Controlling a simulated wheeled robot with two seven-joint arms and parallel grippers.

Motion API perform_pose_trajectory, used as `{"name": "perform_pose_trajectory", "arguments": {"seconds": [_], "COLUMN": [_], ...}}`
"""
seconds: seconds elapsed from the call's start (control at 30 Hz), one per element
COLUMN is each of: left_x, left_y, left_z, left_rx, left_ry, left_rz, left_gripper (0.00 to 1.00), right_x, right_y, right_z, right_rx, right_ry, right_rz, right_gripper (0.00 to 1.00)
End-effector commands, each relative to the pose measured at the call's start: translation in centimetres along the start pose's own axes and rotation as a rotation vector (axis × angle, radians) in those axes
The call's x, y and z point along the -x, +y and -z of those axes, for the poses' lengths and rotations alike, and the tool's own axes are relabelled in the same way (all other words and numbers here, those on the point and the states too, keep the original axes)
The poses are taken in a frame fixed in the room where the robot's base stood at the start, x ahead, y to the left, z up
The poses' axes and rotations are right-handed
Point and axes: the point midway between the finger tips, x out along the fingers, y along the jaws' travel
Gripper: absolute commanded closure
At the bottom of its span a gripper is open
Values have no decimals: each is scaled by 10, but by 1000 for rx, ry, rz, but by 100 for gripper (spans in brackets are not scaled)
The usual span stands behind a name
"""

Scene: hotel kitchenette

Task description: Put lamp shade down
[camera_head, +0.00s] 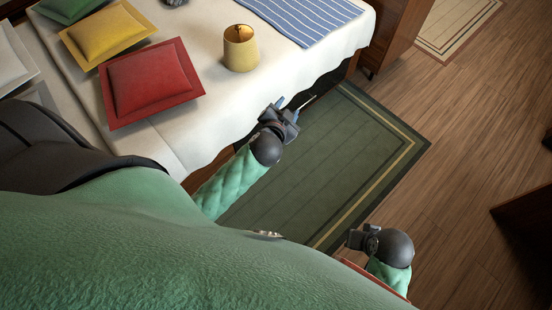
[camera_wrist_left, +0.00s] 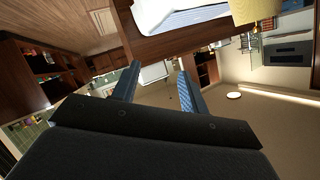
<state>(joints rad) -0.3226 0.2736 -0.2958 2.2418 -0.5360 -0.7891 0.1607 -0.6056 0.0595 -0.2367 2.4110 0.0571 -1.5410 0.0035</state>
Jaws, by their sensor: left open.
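The yellow lamp shade (camera_head: 240,48) stands upright on the white bed (camera_head: 225,110), near its edge. Its open top faces up. A yellow surface that looks like the shade (camera_wrist_left: 252,9) shows at the top right of the left wrist view. My left gripper (camera_head: 292,104) is open and empty beside the bed edge, below and right of the shade and apart from it. In the left wrist view its two blue fingers (camera_wrist_left: 157,85) are apart with nothing between them. My right gripper (camera_head: 356,240) is low over the floor; its fingers are not clear.
Red (camera_head: 150,82), yellow (camera_head: 107,34) and white (camera_head: 12,62) pillows lie on the bed left of the shade. A blue striped cloth (camera_head: 303,15) lies to its right. A green rug (camera_head: 335,160) covers the floor beside the bed. A dark wooden piece (camera_head: 525,215) stands at the right.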

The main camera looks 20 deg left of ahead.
Motion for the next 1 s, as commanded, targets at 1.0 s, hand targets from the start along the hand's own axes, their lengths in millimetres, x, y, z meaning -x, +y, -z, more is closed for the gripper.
{"name": "perform_pose_trajectory", "arguments": {"seconds": [1.0], "left_x": [214], "left_y": [131], "left_z": [-114], "left_rx": [354], "left_ry": [-864], "left_rz": [-590], "left_gripper": [56], "right_x": [6], "right_y": [3], "right_z": [1], "right_rx": [3], "right_ry": [-8], "right_rz": [-9], "right_gripper": [100]}}
